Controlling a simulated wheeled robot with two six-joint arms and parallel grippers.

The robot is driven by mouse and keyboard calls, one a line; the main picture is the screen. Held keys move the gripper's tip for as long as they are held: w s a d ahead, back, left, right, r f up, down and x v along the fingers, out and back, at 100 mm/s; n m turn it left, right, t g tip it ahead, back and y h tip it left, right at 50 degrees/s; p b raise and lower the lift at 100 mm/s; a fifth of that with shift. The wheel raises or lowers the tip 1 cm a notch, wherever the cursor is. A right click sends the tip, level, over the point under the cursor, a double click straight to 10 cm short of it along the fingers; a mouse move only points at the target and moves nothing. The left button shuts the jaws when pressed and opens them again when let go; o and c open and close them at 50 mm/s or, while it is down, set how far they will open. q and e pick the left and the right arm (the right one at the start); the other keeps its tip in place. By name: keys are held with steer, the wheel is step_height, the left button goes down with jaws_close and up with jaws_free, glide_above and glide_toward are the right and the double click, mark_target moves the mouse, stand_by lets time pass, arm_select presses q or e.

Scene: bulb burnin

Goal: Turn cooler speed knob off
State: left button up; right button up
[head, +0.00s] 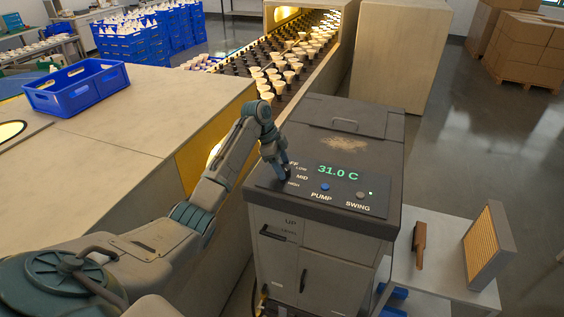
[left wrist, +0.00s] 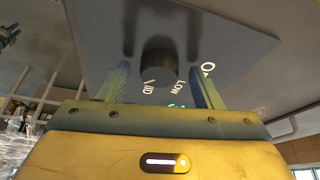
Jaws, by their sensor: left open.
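The cooler (head: 330,215) is a grey box with a dark top and a sloping control panel (head: 335,197). Its display (head: 338,171) reads 31.0 C in green. My left gripper (head: 281,172) is over the panel's left end, by the OFF, LOW, MID and HIGH marks, and largely hides the speed knob in the head view. In the left wrist view the dark round knob (left wrist: 158,62) appears between the two fingers of my open left gripper (left wrist: 160,78), with a visible gap on each side. Where the knob points cannot be told. My right gripper is out of view.
A blue PUMP button (head: 325,187) and a grey SWING button (head: 360,194) are on the panel's right. A side table (head: 440,285) holds a brush (head: 419,245) and a filter panel (head: 489,246). A blue crate (head: 76,88) sits on the bench at left.

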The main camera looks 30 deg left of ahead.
arm_select(q)
steer(key=shift+s, duration=0.1)
steer(key=shift+c, duration=1.1)
steer(key=c, duration=0.8)
steer(key=shift+o, duration=0.2)
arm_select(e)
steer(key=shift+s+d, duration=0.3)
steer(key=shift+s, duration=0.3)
